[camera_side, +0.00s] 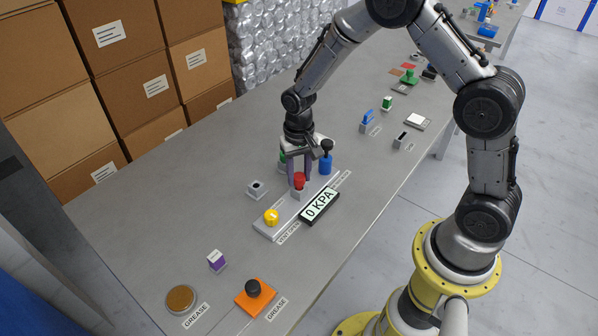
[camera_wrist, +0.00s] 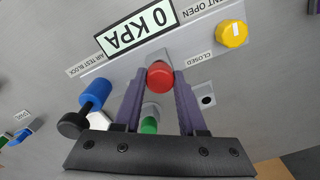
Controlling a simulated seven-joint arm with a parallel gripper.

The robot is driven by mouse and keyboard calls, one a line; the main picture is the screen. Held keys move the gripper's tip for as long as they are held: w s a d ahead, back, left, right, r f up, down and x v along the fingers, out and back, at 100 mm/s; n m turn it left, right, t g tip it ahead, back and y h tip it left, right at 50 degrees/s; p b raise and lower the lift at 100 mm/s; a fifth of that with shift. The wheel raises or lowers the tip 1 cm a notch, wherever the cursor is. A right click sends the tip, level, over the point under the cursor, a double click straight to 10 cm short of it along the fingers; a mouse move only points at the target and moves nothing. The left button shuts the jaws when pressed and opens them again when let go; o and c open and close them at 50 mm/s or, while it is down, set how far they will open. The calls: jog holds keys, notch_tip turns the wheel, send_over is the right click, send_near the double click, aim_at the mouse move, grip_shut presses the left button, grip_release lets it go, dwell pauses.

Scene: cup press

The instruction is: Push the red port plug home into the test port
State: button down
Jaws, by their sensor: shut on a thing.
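The red port plug (camera_side: 299,180) stands upright at the grey test port (camera_side: 298,193) on the air test block (camera_side: 268,231). How deep it sits in the port is hard to tell. My gripper (camera_side: 300,176) points down at the plug, its purple fingers on either side of it. In the wrist view, the red plug (camera_wrist: 160,75) shows between the fingertips of my gripper (camera_wrist: 160,80), which is shut on it. The gauge display (camera_side: 319,205) reads 0 KPA; it also shows in the wrist view (camera_wrist: 137,25).
A yellow vent knob (camera_side: 271,217) and a blue cylinder with black top (camera_side: 326,160) flank the plug on the block. A green-topped thing (camera_wrist: 149,125) and a grey socket block (camera_side: 257,189) are close by. The front table has an orange pad (camera_side: 252,300) and a purple block (camera_side: 216,260).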

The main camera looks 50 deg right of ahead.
aim_at(299, 176)
jog(key=shift+f, duration=0.6)
jog(key=shift+c, duration=2)
grip_release()
notch_tip(299, 176, up, 14)
jog(key=shift+f, duration=0.1)
